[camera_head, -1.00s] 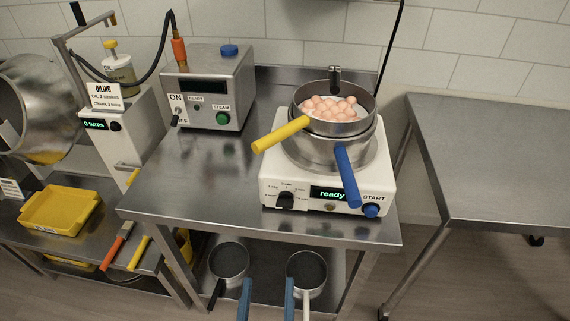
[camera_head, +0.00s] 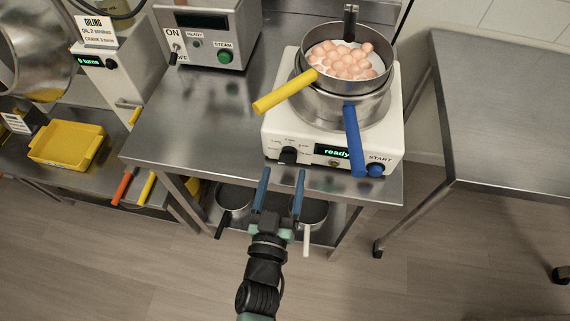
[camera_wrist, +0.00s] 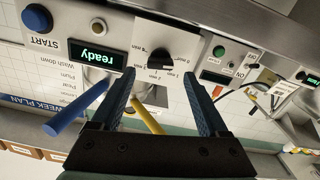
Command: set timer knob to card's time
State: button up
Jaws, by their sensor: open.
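The black timer knob (camera_head: 288,155) is on the front of a white cooker (camera_head: 275,128), left of a green "ready" display (camera_head: 333,151). Small time marks surround it. In the wrist view the knob (camera_wrist: 160,56) appears upside down, between and beyond my fingertips. My gripper (camera_head: 282,173) is open and empty, with two blue fingers pointing at the cooker front, just short of the knob. A wall plan (camera_wrist: 28,100) with printed lines shows in the wrist view, partly hidden; I cannot read a time on it.
A blue START button (camera_head: 376,170) is right of the display. A blue handle (camera_head: 354,140) and a yellow handle (camera_head: 285,92) jut from the stacked pots; the upper pan (camera_head: 318,82) holds pinkish balls. A steamer box (camera_head: 240,45) stands left. The table front (camera_head: 200,158) is clear.

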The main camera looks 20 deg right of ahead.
aim_at(288, 157)
jog(key=shift+x, duration=1.4)
grip_shut()
jog(key=shift+m, duration=0.3)
jog(key=m, duration=0.4)
jog(key=shift+f+m, duration=0.1)
jog(key=shift+m, duration=2.5)
jog(key=shift+d, duration=0.1)
